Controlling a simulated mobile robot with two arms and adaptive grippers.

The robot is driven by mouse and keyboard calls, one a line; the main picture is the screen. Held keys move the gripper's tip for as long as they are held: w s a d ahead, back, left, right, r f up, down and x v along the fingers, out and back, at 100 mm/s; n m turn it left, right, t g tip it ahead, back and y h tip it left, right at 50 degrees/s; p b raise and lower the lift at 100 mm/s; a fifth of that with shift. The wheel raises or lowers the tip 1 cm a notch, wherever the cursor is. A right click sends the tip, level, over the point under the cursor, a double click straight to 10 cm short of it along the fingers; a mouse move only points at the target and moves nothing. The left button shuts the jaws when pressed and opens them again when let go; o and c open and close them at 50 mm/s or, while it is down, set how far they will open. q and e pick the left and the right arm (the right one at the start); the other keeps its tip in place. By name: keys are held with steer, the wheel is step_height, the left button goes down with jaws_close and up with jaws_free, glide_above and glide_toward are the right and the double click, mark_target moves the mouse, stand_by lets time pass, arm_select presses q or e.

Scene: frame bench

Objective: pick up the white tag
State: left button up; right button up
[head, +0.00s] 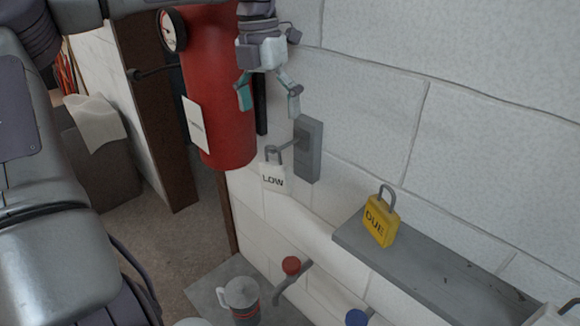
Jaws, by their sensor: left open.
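The white tag (272,178), padlock-shaped and marked "LOW", hangs by its grey shackle from a peg on a grey wall plate (309,150). My left gripper (269,107) is at the top middle of the head view, fingers pointing down. It is open and empty, with its fingertips above the tag in the picture and apart from it. The red cylinder (215,80) is behind and to the left of the gripper in the picture. My right gripper is not in view.
A yellow padlock-shaped tag (380,220) marked "DUE" stands on a grey shelf (440,268) at the right. Below are a grey mug (241,297), a red-ended peg (291,266) and a blue-topped thing (356,317). A bin (104,160) stands at the left.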

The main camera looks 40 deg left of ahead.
arm_select(q)
steer(key=p, duration=0.1)
glide_above(272, 164)
step_height(272, 164, down, 6)
steer(key=shift+a+f+p, duration=0.15)
steer(key=shift+f+p, duration=0.2)
steer(key=shift+f, duration=0.5)
steer(key=shift+d+f+p, duration=0.2)
steer(key=shift+f+p, duration=0.95)
steer(key=shift+p, duration=0.1)
step_height(272, 164, down, 2)
steer(key=shift+f+p, duration=0.15)
steer(key=shift+p, duration=0.15)
steer(key=shift+w+f, duration=0.15)
steer(key=shift+f, duration=0.2)
steer(key=c, duration=1.3)
steer(key=shift+c, duration=0.2)
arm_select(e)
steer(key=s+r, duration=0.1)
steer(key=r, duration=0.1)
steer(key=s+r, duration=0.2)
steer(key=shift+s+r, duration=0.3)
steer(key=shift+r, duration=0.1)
